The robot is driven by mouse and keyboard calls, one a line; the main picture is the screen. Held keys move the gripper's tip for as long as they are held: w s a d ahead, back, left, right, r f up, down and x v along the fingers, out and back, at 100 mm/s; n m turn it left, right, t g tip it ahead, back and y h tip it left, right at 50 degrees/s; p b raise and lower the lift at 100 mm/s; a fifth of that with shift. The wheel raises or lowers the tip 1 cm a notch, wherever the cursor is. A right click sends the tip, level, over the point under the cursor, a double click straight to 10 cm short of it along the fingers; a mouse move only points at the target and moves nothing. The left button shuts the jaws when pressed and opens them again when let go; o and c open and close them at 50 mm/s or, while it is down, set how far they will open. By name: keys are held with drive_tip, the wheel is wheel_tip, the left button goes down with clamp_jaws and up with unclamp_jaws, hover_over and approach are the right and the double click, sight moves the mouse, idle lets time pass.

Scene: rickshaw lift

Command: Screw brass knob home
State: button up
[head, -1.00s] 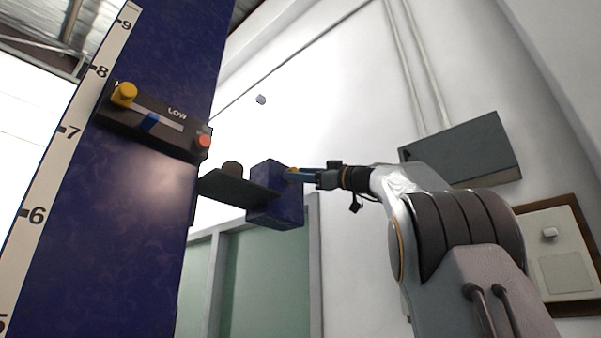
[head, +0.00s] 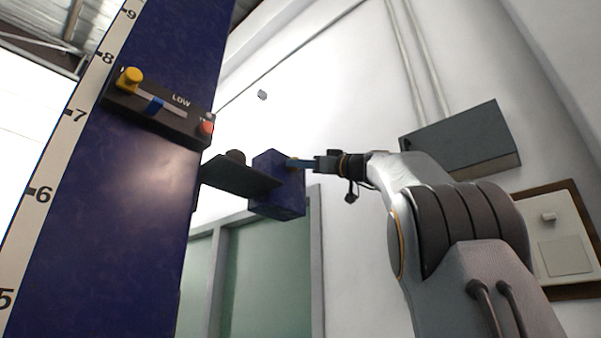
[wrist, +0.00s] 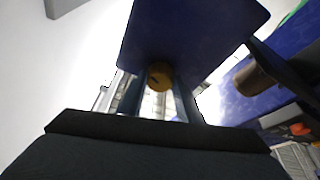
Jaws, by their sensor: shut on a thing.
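The brass knob (wrist: 160,76) sits at the face of a blue box (wrist: 190,35) in the wrist view, with a dark mark on its front. In the head view the blue box (head: 277,185) stands at the end of a dark plate, and my gripper (head: 293,162) reaches its right side. Only a sliver of the knob shows there beside the fingers. My gripper (wrist: 160,95) is shut on the knob, one finger on each side. How far the knob is screwed in is hidden.
A blue column (head: 130,190) with a number scale stands at the left. It carries a dark panel (head: 165,121) with a yellow knob, a blue slider and an orange button. A dark plate (head: 235,177) bears a brown cylinder (head: 236,156). A grey box (head: 460,140) hangs on the wall.

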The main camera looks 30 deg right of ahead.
drive_tip(key=shift+s+a+r+m+g+h+p, duration=0.15)
drive_tip(key=shift+m+g+h+p, duration=1)
drive_tip(key=shift+m, duration=3.7)
drive_tip(key=shift+a+r+m+t+h+p, duration=0.2)
drive_tip(key=shift+m+h, duration=2)
drive_tip(key=shift+m, duration=2.6)
drive_tip(key=shift+s+a+r+m+g+h+p, duration=0.15)
drive_tip(key=shift+m+g+h+p, duration=1)
drive_tip(key=shift+m, duration=3.7)
drive_tip(key=shift+w+t+h+b, duration=0.15)
drive_tip(key=shift+t+h+b, duration=0.35)
drive_tip(key=o, duration=1)
drive_tip(key=shift+s+r+b, duration=0.25)
drive_tip(key=shift+s+b, duration=0.35)
drive_tip(key=shift+s, duration=1.35)
drive_tip(key=shift+s+r+b, duration=0.2)
drive_tip(key=shift+s+b, duration=0.35)
drive_tip(key=shift+s, duration=1.4)
